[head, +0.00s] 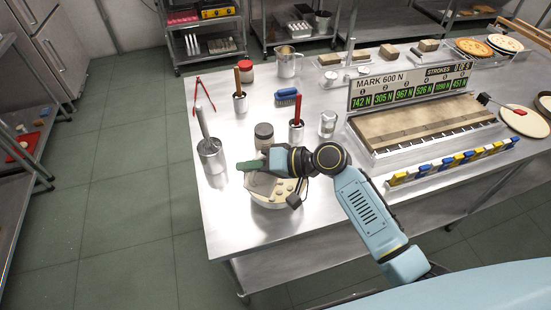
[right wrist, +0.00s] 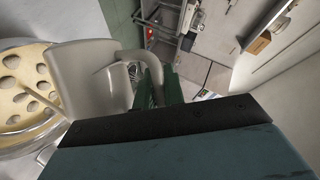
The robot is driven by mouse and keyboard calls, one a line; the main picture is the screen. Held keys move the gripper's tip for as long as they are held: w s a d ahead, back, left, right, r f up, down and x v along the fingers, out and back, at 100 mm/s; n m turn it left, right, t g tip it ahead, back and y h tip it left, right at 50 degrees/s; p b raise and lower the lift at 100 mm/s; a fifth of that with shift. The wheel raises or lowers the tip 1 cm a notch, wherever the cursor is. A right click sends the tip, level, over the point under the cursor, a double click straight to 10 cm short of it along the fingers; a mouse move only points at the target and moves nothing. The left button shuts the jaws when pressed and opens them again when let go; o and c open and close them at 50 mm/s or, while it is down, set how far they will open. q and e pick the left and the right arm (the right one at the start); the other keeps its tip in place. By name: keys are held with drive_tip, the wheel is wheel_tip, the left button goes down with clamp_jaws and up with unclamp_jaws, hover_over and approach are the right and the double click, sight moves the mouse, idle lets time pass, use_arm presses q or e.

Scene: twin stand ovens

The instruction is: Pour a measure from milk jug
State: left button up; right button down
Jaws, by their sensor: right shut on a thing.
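The milk jug (head: 259,183) is pale grey and hangs at the bowl's upper left edge in the head view. In the right wrist view the jug (right wrist: 95,80) fills the left middle, with its curved handle (right wrist: 130,62) between green fingers. My right gripper (head: 252,165) is shut on this handle. The jug looks tilted; its contents are hidden. A round bowl (head: 268,204) holds a pale filling with darker round spots. The bowl's rim (right wrist: 42,132) is close beside the jug. A thin cream streak crosses there; I cannot tell whether it is liquid. My left gripper is out of view.
A metal pot with a handle (head: 210,156) stands left of the bowl, a lidded jar (head: 263,134) behind it. Red-handled (head: 296,130) and brown-handled (head: 239,100) tools stand in holders. A display board (head: 408,88) and wooden slab occupy the right. The table's front left is clear.

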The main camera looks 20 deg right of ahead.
drive_tip(key=shift+r, duration=0.15)
drive_tip(key=shift+w+d+r, duration=0.15)
drive_tip(key=shift+w, duration=0.05)
idle(0.3)
drive_tip(key=shift+r, duration=0.1)
idle(1.2)
drive_tip(key=shift+w+d+r+m+p, duration=0.15)
drive_tip(key=shift+m+p, duration=0.15)
drive_tip(key=shift+m, duration=0.1)
idle(0.3)
